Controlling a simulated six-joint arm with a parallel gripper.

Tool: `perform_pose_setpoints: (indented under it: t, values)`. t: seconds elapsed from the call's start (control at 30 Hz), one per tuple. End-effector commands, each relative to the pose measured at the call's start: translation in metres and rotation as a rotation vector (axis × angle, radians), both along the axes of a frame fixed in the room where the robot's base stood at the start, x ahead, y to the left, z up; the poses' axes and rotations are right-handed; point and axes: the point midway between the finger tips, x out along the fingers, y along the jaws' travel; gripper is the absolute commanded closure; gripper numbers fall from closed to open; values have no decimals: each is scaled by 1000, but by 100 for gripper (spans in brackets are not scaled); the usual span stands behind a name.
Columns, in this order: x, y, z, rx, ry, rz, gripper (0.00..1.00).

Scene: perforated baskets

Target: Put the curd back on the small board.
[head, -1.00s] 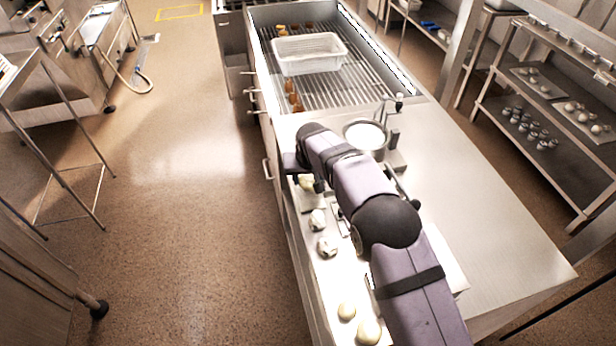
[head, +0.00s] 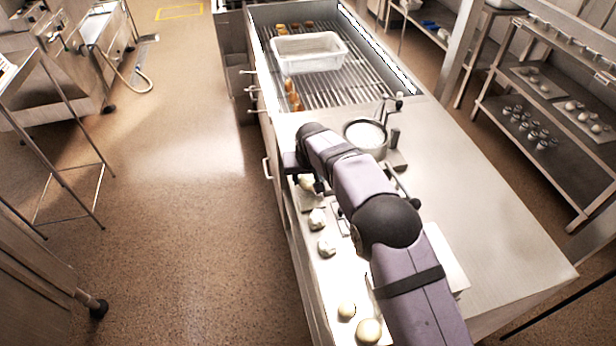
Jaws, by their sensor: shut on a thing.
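My gripper (head: 309,184) points down over the left edge of the steel counter, mostly hidden behind my own wrist. It is shut on a pale, rounded lump, which looks to be the curd (head: 306,183). A small, dull flat piece, probably the small board (head: 313,203), shows just below the lump. I cannot tell whether the lump touches it. More whitish lumps (head: 317,219) (head: 327,246) lie in a row nearer along the same edge.
Two cream balls (head: 346,310) (head: 369,331) lie at the near end. A round metal pot (head: 366,135) stands right of my wrist. A white perforated basket (head: 308,52) sits on the slatted drain at the back. The right side of the counter (head: 470,220) is clear.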

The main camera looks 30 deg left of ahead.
Motion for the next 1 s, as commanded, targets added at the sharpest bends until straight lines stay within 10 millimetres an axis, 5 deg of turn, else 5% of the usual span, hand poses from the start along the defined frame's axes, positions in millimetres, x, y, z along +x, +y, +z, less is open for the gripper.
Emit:
perform_pose_setpoints:
  t: [0.67, 0.7, 0.77, 1.0]
  values:
    - [0, 0, -8, 0, 0, 0, 83]
    - [0, 0, -7, 1, -1, 0, 52]
    - [0, 0, -7, 0, 0, 0, 37]
    - [3, -3, -7, -5, -2, -3, 34]
